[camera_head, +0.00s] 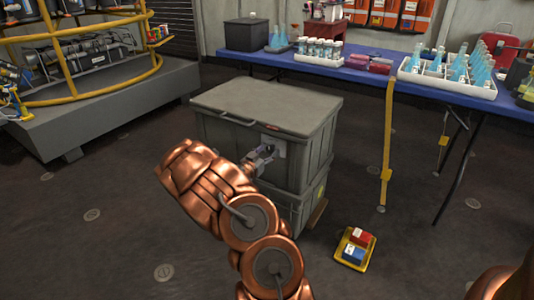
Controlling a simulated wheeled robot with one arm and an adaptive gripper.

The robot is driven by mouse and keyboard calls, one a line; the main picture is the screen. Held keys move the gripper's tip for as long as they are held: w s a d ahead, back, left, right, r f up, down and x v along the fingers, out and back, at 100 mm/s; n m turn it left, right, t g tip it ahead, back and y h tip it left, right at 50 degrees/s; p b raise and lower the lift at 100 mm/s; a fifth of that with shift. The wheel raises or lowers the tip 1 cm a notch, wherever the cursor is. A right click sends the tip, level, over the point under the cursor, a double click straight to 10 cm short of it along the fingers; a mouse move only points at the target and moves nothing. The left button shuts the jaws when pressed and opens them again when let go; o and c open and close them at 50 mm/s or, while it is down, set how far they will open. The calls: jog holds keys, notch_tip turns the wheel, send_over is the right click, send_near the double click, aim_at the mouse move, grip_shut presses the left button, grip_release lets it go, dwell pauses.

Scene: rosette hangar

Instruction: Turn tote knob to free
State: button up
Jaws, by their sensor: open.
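The grey tote (222,133) stands on the floor in the middle of the head view, stacked on a similar lower box, with its lid closed. My gripper (266,150) is at the tote's front side, near a pale square plate on that side. It is open, and no object shows between its fingers. The tote knob cannot be made out; the gripper and my copper-coloured arm cover part of the front. Whether the gripper touches the tote cannot be told.
A blue-covered table (370,77) with racks of flasks and bottles stands behind. A yellow tray (345,262) with red and blue items lies on the floor at lower right. A yellow-railed platform (90,105) is at left. The floor at lower left is clear.

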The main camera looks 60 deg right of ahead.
jog(key=c, duration=1.1)
jog(key=shift+c, duration=0.2)
